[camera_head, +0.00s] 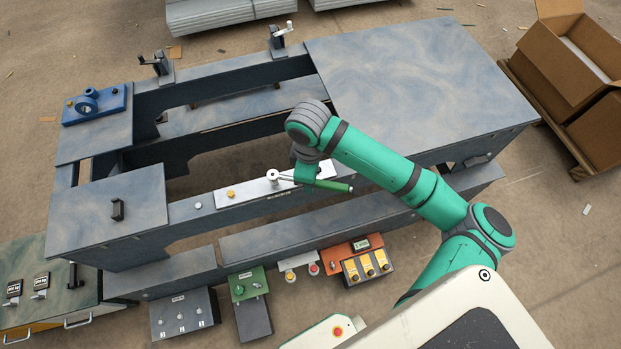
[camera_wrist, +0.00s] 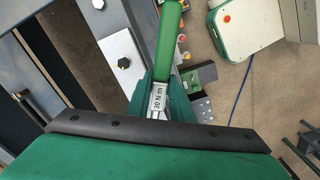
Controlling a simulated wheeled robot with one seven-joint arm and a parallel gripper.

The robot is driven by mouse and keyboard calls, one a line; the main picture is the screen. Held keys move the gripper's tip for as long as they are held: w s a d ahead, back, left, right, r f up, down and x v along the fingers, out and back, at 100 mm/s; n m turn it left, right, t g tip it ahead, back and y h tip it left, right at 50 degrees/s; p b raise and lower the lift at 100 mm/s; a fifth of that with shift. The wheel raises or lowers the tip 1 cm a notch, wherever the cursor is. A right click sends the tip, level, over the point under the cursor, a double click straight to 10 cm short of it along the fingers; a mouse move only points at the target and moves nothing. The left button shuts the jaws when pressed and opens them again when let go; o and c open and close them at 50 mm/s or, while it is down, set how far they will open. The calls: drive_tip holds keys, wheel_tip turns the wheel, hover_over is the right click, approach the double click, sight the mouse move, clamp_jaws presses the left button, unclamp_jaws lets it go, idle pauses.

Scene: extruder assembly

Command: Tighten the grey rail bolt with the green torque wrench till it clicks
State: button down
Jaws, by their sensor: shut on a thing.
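The green torque wrench lies over the pale metal rail plate (camera_head: 245,190). Its green handle (camera_head: 332,186) points right, and its round silver head (camera_head: 272,175) is over the plate; whether it sits on a bolt is hidden. My gripper (camera_head: 307,172) is shut on the wrench between head and handle. In the wrist view, my gripper (camera_wrist: 158,103) holds the silver shaft, marked 30 N m, with the green handle (camera_wrist: 168,45) running upward. A yellow bolt (camera_head: 231,194) is at the plate's left part.
The blue-grey machine frame (camera_head: 420,75) surrounds the plate, with open gaps behind it. Control boxes stand in front, including a grey one (camera_head: 183,315) and an orange one (camera_head: 345,250). A blue fixture (camera_head: 97,103) is at the back left. Cardboard boxes (camera_head: 570,50) stand at the right.

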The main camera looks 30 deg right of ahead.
drive_tip(key=shift+d+f, duration=0.1)
drive_tip(key=shift+f, duration=0.3)
drive_tip(key=shift+r, duration=0.1)
drive_tip(key=shift+r, duration=0.3)
drive_tip(key=shift+w, duration=0.1)
idle(0.3)
drive_tip(key=shift+d, duration=0.1)
idle(0.8)
drive_tip(key=shift+w, duration=0.1)
idle(0.6)
drive_tip(key=shift+f, duration=0.15)
